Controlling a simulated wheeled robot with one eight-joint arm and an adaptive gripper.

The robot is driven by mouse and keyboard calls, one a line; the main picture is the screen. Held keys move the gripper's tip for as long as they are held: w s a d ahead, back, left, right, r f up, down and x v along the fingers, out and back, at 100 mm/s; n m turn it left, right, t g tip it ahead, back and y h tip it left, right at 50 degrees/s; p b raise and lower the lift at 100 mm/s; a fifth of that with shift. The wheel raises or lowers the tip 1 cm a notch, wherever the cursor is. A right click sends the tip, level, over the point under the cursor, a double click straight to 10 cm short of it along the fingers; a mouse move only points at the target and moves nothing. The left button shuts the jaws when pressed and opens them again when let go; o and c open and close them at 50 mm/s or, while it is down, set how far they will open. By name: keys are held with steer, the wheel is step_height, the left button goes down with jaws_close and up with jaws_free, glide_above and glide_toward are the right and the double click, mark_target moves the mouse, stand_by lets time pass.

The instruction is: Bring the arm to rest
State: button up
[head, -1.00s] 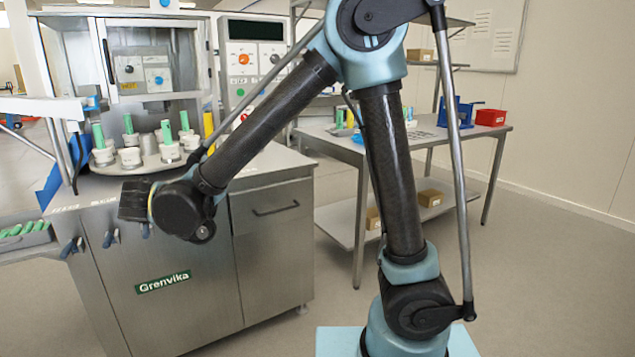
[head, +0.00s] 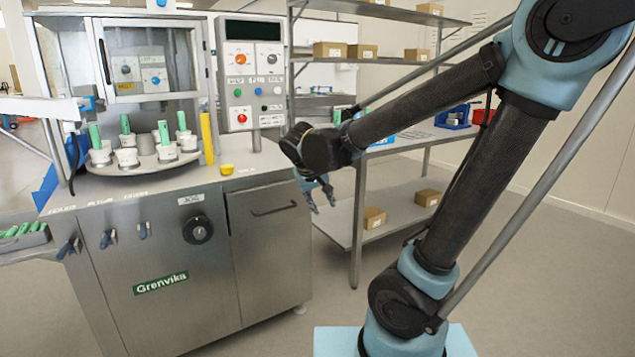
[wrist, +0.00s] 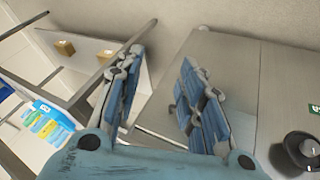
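My gripper (head: 322,195) hangs fingers down from the end of my arm (head: 420,105) in the head view. It is in the gap between the steel Grenvika machine (head: 195,255) and the steel table (head: 385,150). In the wrist view my gripper (wrist: 160,105) shows two blue and grey fingers spread apart with nothing between them. Behind the fingers are the machine's steel front and the table's lower shelf. The fingers touch nothing that I can see.
The machine carries white cups with green tubes (head: 126,155) on a round tray, a black knob (head: 198,230) and a control panel (head: 252,85). Cardboard boxes (head: 374,217) sit on the table's lower shelf. The floor (head: 270,338) in front is clear.

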steer(key=s+d+f+m+g, duration=0.1)
steer(key=s+d+f, duration=0.1)
steer(key=s+d, duration=0.35)
steer(key=s+d+f+m+g, duration=0.1)
steer(key=s+d+f, duration=0.1)
steer(key=d, duration=0.6)
steer(key=s+d+f+y, duration=0.1)
steer(key=s+d+f, duration=0.1)
steer(key=s, duration=0.3)
steer(key=s+d+f+m+g+y, duration=0.1)
steer(key=s+d+f, duration=0.1)
steer(key=s+f, duration=0.1)
steer(key=shift+s+d+f+y, duration=0.25)
steer(key=shift+s+f+y, duration=0.1)
steer(key=shift+s, duration=0.5)
steer(key=shift+w+f, duration=0.2)
steer(key=shift+w, duration=0.25)
